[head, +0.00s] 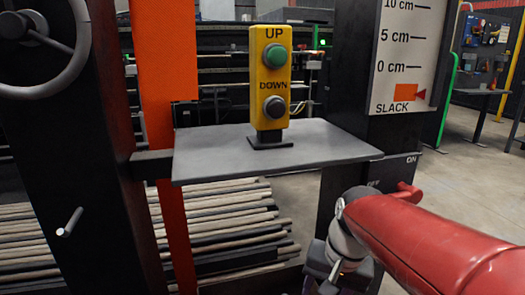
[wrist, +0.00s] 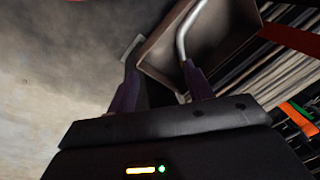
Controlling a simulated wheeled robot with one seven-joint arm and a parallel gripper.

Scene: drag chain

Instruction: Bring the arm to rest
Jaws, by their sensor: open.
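My red arm (head: 435,240) reaches in from the lower right in the head view. My gripper (wrist: 160,70) shows its two dark purple fingers spread apart in the wrist view, with nothing clearly held between them. In the head view the gripper is low, beside the dark post under the slack scale, and partly cut off by the lower edge. A bent grey metal rod (wrist: 181,45) passes close to the right finger in the wrist view; I cannot tell whether they touch. A brown box-like part (wrist: 160,55) lies beyond the fingers.
A yellow UP/DOWN button box (head: 270,90) stands on a grey shelf (head: 220,155). A red lever (head: 408,190) sits by the ON/OFF marks, close to my arm. A handwheel (head: 75,50) is at left. Open floor (head: 465,165) lies at right.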

